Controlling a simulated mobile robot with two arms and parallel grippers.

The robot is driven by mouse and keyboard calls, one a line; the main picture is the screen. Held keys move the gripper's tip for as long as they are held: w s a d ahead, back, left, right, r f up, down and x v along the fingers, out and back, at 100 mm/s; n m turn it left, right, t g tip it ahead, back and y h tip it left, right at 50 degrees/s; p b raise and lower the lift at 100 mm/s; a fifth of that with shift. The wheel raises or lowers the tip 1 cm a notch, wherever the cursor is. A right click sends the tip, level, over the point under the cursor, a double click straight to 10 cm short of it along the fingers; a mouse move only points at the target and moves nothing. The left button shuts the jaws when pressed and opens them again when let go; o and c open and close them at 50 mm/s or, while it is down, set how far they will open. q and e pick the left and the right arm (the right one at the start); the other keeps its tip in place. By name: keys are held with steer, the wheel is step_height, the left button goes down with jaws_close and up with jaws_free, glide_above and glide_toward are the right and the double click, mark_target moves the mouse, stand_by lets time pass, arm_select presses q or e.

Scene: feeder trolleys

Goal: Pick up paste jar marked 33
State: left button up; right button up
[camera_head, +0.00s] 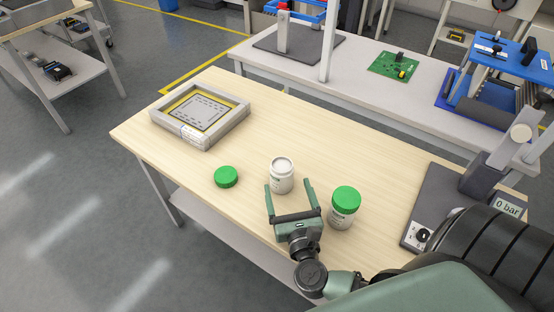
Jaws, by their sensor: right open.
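A white jar without a lid (281,180) stands upright on the wooden table. A second white jar with a green lid (345,203) stands upright to its right. The numbers on both jars are too small to read, so I cannot tell which is marked 33. My right gripper (288,185) is open, its two green fingers pointing at the lidless jar. The jar's lower part shows between or just beyond the fingertips; I cannot tell which. The right finger is a little left of the green-lidded jar. My left gripper is not in view.
A loose green lid (226,177) lies left of the lidless jar. A framed stencil (200,115) lies at the table's left end. A dark device with a "0 bar" display (508,208) stands at the right end. The table behind the jars is clear.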

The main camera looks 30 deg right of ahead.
mark_target(282, 170)
steer(key=shift+w+d+r, duration=0.15)
steer(key=shift+w, duration=0.1)
steer(key=shift+w+d+r, duration=0.1)
steer(key=shift+w+r, duration=0.1)
steer(key=shift+w, duration=0.3)
steer(key=shift+w+d+r, duration=0.1)
steer(key=shift+w+r, duration=0.1)
steer(key=shift+w, duration=0.25)
steer(key=x, duration=0.3)
steer(key=shift+a+f, duration=0.1)
steer(key=shift+f, duration=0.05)
steer(key=shift+w, duration=0.5)
steer(key=shift+c, duration=1.3)
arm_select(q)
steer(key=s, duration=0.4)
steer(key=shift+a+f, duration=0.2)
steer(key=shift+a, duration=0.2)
arm_select(e)
steer(key=c, duration=1.5)
